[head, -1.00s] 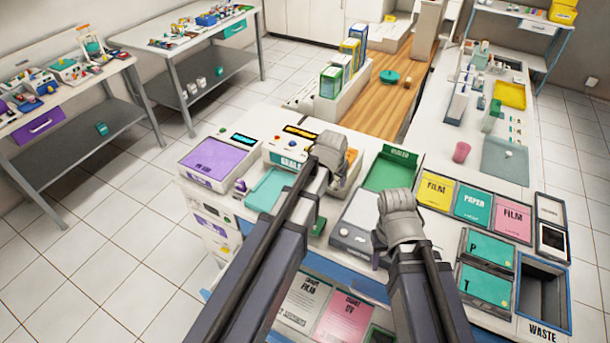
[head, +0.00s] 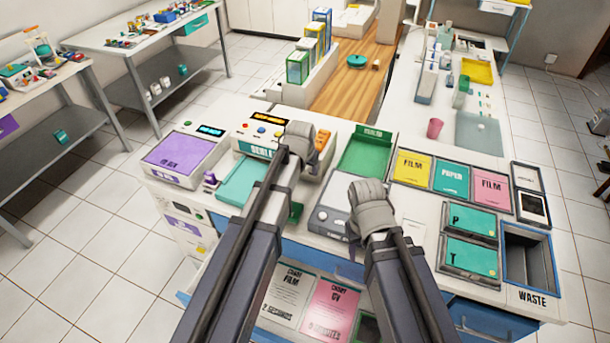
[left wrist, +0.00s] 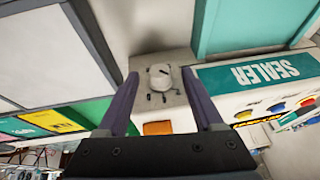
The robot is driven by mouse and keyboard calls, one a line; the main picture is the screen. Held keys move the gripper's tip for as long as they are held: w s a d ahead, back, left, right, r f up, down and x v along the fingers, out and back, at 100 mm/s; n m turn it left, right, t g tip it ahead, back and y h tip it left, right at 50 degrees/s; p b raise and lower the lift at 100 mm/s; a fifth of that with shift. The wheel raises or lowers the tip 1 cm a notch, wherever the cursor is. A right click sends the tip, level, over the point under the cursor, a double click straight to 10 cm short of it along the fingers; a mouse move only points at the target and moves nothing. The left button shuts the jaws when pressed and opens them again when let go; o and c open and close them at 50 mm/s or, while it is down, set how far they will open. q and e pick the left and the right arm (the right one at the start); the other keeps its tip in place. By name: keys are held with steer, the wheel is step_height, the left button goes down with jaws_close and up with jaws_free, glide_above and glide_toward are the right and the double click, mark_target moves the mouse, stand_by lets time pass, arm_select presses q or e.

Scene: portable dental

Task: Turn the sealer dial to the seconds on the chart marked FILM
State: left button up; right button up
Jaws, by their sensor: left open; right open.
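The sealer (head: 247,146) stands on the counter with its lettered front and coloured buttons. In the left wrist view, its teal label (left wrist: 262,72) reads SEALER. A pale round dial (left wrist: 160,80) with dark marks around it appears between my left fingers there. My left gripper (left wrist: 160,76) is open, with a finger on each side of the dial; contact is not clear. In the head view, my left gripper (head: 303,140) hides the sealer's right part. The white chart (head: 287,292) marked FILM appears to read 2 SECONDS. My right gripper (head: 368,205) is open over a grey device.
A pink UV chart (head: 331,308) lies beside the FILM chart. A purple-topped device (head: 178,153) and teal tray (head: 240,182) stand left of my arms. Yellow FILM (head: 410,167), teal PAPER (head: 451,178) and pink FILM bins are to the right, with a WASTE bin (head: 527,258).

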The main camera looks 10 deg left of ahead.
arm_select(q)
steer(key=shift+w+f, duration=0.2)
steer(key=shift+f, duration=0.25)
steer(key=shift+c, duration=0.3)
jaws_close()
